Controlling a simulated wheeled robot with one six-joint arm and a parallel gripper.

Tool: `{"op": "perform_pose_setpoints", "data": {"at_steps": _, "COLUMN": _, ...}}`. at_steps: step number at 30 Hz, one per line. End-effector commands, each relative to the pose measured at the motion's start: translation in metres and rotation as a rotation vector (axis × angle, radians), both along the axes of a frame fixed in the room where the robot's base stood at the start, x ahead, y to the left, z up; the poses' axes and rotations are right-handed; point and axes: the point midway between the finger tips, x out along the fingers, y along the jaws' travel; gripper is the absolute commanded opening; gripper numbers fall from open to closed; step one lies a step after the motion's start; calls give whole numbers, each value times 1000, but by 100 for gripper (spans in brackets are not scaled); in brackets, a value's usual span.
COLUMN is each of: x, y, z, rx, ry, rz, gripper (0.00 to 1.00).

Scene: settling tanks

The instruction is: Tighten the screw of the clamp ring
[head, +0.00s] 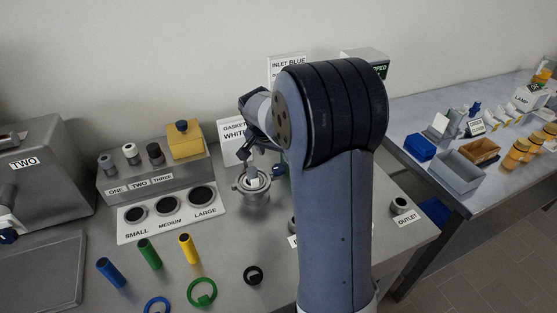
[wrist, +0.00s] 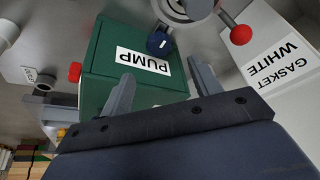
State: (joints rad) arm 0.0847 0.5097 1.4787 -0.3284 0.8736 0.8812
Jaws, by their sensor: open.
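The clamp ring (head: 250,184) is a grey metal ring on a pipe fitting at the middle of the bench in the head view, with something pale inside it. In the wrist view part of a round metal fitting (wrist: 184,8), likely the same ring, shows at the top edge. A dark blue round knob (wrist: 160,43) with a white mark sits beside it; it may be the ring's screw. My gripper (wrist: 163,86) is open and empty, its fingers apart below the knob in the picture and not touching it. In the head view my arm hides much of the gripper.
A green box (wrist: 130,70) marked PUMP lies beyond my fingers. A red ball-ended lever (wrist: 240,34) and a GASKET WHITE sign (wrist: 272,62) are on the right. Coloured tubes (head: 150,253), rings (head: 202,292) and a gauge plate (head: 170,214) lie on the bench left of my arm.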

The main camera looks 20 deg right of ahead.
Motion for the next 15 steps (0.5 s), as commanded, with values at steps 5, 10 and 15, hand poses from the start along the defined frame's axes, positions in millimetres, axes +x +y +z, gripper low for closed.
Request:
{"op": "perform_pose_setpoints", "data": {"at_steps": 5, "x": 8, "y": -10, "z": -32, "rx": 0, "ry": 7, "rz": -1, "gripper": 60}}
{"op": "perform_pose_setpoints", "data": {"at_steps": 10, "x": 16, "y": -17, "z": -58, "rx": 1, "ry": 5, "rz": -1, "gripper": 60}}
{"op": "perform_pose_setpoints", "data": {"at_steps": 15, "x": 21, "y": -23, "z": -74, "rx": 0, "ry": 3, "rz": 0, "gripper": 60}}
